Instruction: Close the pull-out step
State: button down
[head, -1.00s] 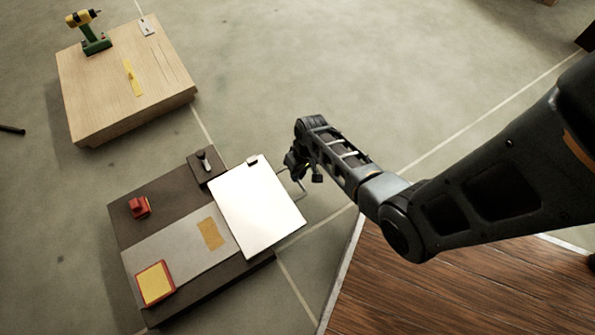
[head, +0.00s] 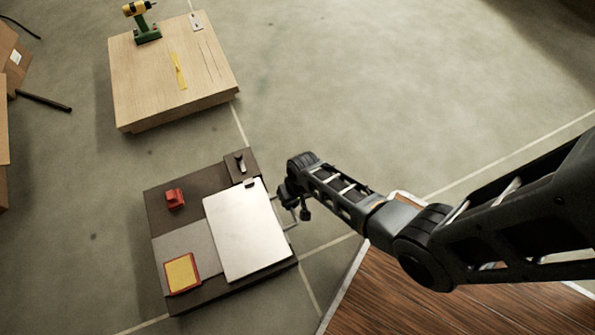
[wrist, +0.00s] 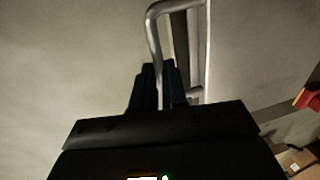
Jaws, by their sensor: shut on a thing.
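The pull-out step appears to be the pale metal panel (head: 240,232) on a dark, flat unit (head: 170,212) in the head view. Its right edge lies close to the unit's right edge. A bent metal handle (head: 292,218) sticks out from that edge. My gripper (head: 286,197) is at the handle, and its fingers are small and partly hidden there. In the wrist view, the two dark fingers of my gripper (wrist: 158,75) are closed around the long bar of the silver handle (wrist: 154,36). The panel's edge (wrist: 207,50) shows just right of the handle.
A red object (head: 175,198) and a yellow, red-rimmed piece (head: 181,273) sit on the unit's left part. A dark latch-like block (head: 240,165) is at its back corner. A wooden platform (head: 170,75) with a drill (head: 143,22) stands behind. Open floor (head: 400,100) lies right.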

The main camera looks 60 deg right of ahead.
jog(key=shift+w+a, duration=0.2)
jog(key=c, duration=1.2)
grip_release()
jog(key=shift+o, duration=0.2)
notch_tip(320, 180, up, 8)
jog(key=s+d+p, duration=0.1)
jog(key=p, duration=0.3)
jog(key=shift+f, duration=0.15)
jog(key=shift+d, duration=0.1)
